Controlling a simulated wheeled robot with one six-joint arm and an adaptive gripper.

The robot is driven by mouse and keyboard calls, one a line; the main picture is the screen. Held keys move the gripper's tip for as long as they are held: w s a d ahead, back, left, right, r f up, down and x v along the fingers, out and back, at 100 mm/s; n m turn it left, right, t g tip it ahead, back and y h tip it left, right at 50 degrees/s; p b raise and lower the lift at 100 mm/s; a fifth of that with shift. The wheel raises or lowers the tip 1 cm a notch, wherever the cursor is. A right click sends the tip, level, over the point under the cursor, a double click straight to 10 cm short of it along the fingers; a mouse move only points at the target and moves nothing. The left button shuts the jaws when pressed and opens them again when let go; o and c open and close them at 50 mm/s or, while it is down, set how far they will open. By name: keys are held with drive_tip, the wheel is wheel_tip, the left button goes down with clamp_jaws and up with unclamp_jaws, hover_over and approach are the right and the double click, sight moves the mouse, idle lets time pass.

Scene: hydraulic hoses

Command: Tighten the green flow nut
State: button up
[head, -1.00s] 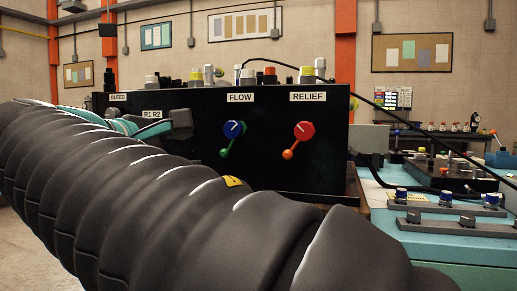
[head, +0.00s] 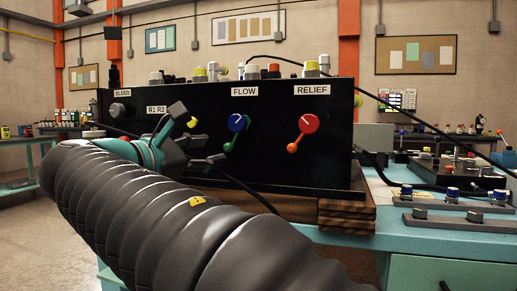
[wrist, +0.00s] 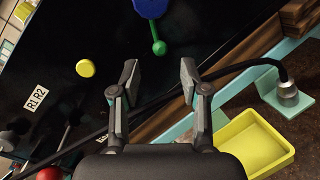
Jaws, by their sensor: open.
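On the black panel, under the FLOW label, a blue knob (head: 238,122) sits with a green lever and rounded end (head: 229,146) hanging down-left from it. In the wrist view the green part (wrist: 158,46) shows at top centre, below the blue knob (wrist: 150,7). A separate nut shape cannot be made out. My gripper (head: 198,136) is open and empty, in front of the panel and left of the green part. In the wrist view my gripper (wrist: 158,78) has its fingers spread, with the green end just beyond the gap, apart from them.
A red knob with an orange lever (head: 300,134) is right of FLOW. A yellow button (wrist: 86,68) lies left of my fingers. A black hose (wrist: 235,70) runs across below the panel to a metal fitting (wrist: 287,92). A yellow tray (wrist: 250,143) is at lower right.

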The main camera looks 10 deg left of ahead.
sight(225, 147)
drive_tip(key=x, duration=0.6)
drive_tip(key=shift+r, duration=0.1)
clamp_jaws()
